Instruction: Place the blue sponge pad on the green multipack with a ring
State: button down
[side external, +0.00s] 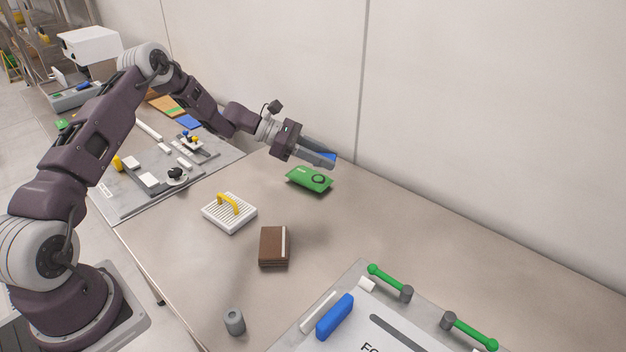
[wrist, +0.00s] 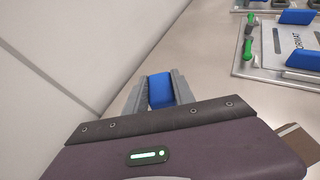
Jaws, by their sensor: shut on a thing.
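My gripper (side external: 327,160) is shut on the blue sponge pad (side external: 329,156), near the back wall. The wrist view shows the pad (wrist: 160,91) between my two grey fingers (wrist: 158,88). The green multipack (side external: 304,178) lies on the table, with a dark ring (side external: 319,180) on its top. In the side view the gripper and pad appear just above and behind the multipack; the exact gap is hard to tell. The multipack does not show in the wrist view.
A white ribbed block with a yellow handle (side external: 229,212), a brown book-like block (side external: 272,246) and a grey cylinder (side external: 234,321) stand on the table. A fixture board (side external: 362,268) with green clamps and blue blocks is at front right. The back wall (side external: 450,110) is close.

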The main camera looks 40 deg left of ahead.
aim_at(309, 174)
jog(key=w+a+r+n+t+y, duration=0.2)
jog(key=w+a, duration=0.2)
jog(key=a, duration=0.4)
jog(key=shift+n, duration=0.3)
jog(key=f, duration=1)
jog(key=shift+s+a+f, duration=0.15)
jog(key=shift+a, duration=0.15)
jog(key=c, duration=1.1)
grip_release()
jog(key=shift+f, duration=0.1)
jog(key=shift+o, duration=0.2)
